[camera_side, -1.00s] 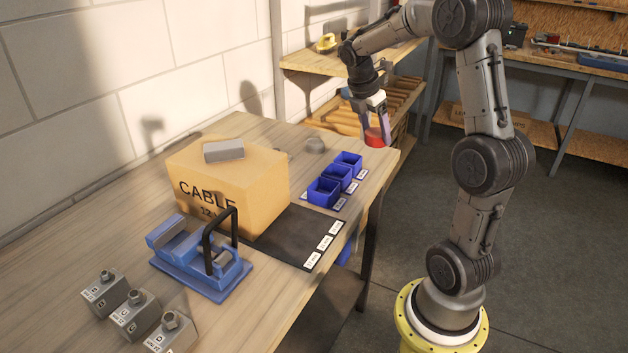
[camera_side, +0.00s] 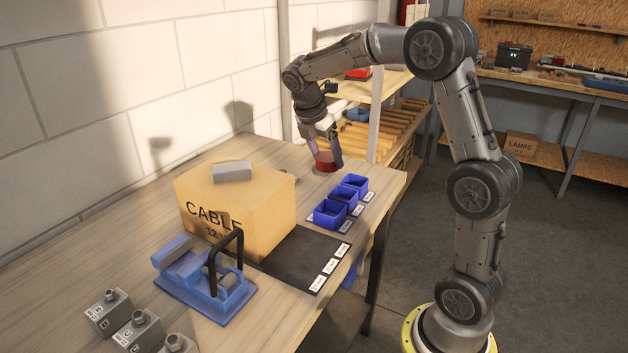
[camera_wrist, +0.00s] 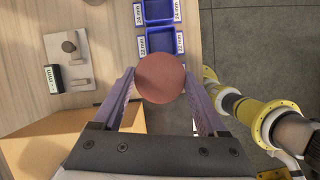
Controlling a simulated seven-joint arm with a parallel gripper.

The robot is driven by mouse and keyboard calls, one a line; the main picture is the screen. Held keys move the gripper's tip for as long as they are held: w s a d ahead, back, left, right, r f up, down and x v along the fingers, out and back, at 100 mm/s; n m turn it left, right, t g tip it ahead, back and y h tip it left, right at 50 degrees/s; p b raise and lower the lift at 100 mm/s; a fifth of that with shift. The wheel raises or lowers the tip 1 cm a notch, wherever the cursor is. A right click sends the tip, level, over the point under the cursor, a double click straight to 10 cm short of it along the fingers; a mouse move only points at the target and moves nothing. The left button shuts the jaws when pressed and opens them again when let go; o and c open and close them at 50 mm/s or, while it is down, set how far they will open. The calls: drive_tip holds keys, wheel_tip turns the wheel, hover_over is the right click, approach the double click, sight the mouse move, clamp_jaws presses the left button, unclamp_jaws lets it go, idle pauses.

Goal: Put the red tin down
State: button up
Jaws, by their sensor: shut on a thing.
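The red tin (camera_side: 325,161) is between the two fingers of my gripper (camera_side: 326,160), near the far end of the workbench in the side view. My gripper points down and is shut on the tin. In the side view the tin is low over the wooden top; I cannot tell whether it touches it. In the wrist view the tin's round top (camera_wrist: 160,78) shows between the fingertips of my gripper (camera_wrist: 160,82).
Blue bins (camera_side: 331,213) stand in a row near the tin. A cardboard CABLE box (camera_side: 240,215) with a grey block (camera_side: 231,172) on top stands to the left. A blue clamp (camera_side: 205,283) and a dark mat (camera_side: 305,252) are nearer. Bare wood (camera_side: 262,150) lies left of the tin.

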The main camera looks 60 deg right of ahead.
drive_tip(key=shift+w+d+f, duration=0.5)
drive_tip(key=shift+w+f, duration=0.35)
drive_tip(key=shift+f, duration=0.7)
drive_tip(key=shift+w+d+f, duration=0.45)
drive_tip(key=shift+w+f, duration=0.35)
drive_tip(key=shift+f, duration=0.75)
drive_tip(key=shift+w+d+f, duration=0.5)
drive_tip(key=shift+w+f, duration=0.35)
drive_tip(key=shift+f, duration=0.7)
drive_tip(key=shift+f, duration=0.6)
drive_tip(key=o, duration=1.4)
drive_tip(key=shift+c, duration=0.2)
